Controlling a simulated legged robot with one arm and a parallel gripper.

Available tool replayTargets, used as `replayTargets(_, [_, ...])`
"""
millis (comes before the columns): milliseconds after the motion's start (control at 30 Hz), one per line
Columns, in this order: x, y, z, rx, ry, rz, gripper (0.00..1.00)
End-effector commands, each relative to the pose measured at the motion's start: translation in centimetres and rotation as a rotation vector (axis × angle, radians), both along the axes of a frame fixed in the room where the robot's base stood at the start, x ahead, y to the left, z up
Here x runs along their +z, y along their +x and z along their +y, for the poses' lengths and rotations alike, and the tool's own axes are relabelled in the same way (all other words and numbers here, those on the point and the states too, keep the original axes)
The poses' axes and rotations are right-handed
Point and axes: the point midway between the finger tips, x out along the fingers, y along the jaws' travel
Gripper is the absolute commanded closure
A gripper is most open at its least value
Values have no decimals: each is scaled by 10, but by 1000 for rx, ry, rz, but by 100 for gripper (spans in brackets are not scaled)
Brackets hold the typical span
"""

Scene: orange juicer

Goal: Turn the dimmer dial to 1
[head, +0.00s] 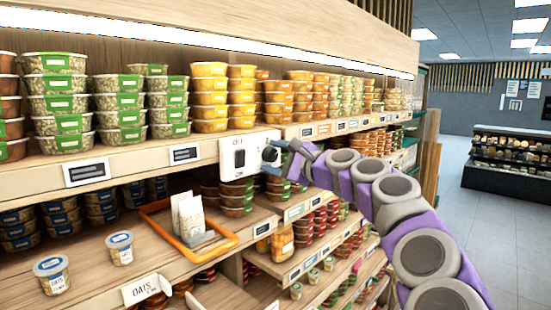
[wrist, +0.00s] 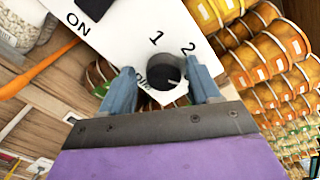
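The dimmer dial (wrist: 163,74) is a round black knob on a white panel (wrist: 133,25). The numbers 1 and 2 are printed above it in the wrist view, and a partly hidden label sits at its lower left. A small pale mark shows at its lower right edge, but I cannot tell for sure where the dial points. My gripper (wrist: 161,88) has its two blue-grey fingers apart, one on each side of the dial. A gap shows at the left finger; the right finger is close to the dial, contact unclear. In the head view my gripper (head: 279,157) partly covers the dial (head: 270,153).
The panel is on the shelf's front edge, with a black OFF/ON switch (head: 239,158) left of the dial. Stacked food tubs (head: 209,97) fill the shelf above. An orange tray (head: 230,243) with white packets (head: 188,215) sits below. Open floor (head: 500,230) lies to the right.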

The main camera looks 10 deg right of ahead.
Motion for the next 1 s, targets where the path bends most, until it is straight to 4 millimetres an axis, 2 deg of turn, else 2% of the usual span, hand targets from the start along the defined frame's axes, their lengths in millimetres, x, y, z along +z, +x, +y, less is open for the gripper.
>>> replayTargets(67, [0, 0, 0, 0, 0, 0, 46])
replayTargets(500, [-1, 0, -1, -1, -1, 2, 88])
replayTargets(767, [-3, 1, 0, -1, -20, -11, 89])
replayTargets(1000, [-4, 0, 0, 2, -116, -80, 89])
